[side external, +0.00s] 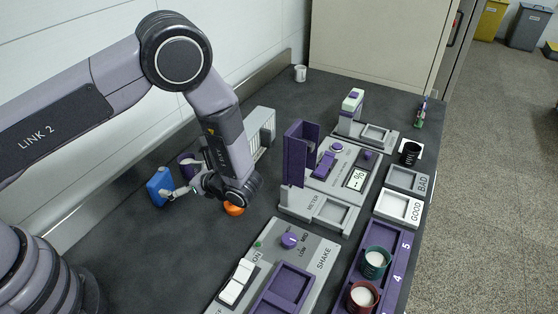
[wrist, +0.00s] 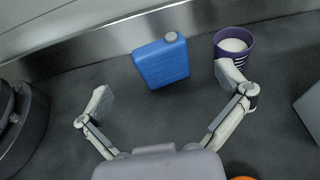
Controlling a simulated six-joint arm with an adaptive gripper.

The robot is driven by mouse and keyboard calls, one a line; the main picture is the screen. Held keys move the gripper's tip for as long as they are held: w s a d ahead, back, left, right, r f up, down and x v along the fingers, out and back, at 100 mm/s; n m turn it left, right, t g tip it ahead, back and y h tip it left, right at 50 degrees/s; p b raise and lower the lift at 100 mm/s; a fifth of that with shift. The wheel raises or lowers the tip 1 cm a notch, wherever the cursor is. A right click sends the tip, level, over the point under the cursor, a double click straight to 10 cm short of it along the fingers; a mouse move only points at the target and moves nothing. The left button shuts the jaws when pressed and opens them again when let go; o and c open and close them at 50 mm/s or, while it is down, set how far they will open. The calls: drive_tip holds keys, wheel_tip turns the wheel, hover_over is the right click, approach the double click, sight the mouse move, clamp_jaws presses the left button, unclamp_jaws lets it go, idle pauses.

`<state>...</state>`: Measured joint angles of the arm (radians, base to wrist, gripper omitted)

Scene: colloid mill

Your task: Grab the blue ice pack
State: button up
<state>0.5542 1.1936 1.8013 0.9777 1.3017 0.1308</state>
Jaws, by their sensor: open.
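The blue ice pack (side external: 160,187) stands on the dark table at the left, close to the wall. It is a flat blue block with a grey cap, and it also shows in the wrist view (wrist: 162,63) ahead of my gripper. My gripper (wrist: 166,88) is open, its two fingers spread wide with nothing between them. The ice pack lies beyond the fingertips, roughly centred between them and apart from both. In the side external view my gripper (side external: 172,194) is low over the table beside the ice pack, partly hidden by the arm.
A purple cup (wrist: 233,45) with white contents stands right of the ice pack, near my right finger. An orange object (side external: 234,210) lies under my wrist. A purple holder (side external: 298,155), a shaker panel (side external: 290,262) and a cup rack (side external: 390,240) stand to the right.

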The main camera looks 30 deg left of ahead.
sight(157, 175)
drive_tip(key=x, duration=0.8)
drive_tip(key=shift+s+a+f, duration=0.1)
drive_tip(key=shift+s, duration=0.1)
drive_tip(key=c, duration=1)
drive_tip(key=shift+c, duration=0.3)
drive_tip(key=shift+r, duration=0.2)
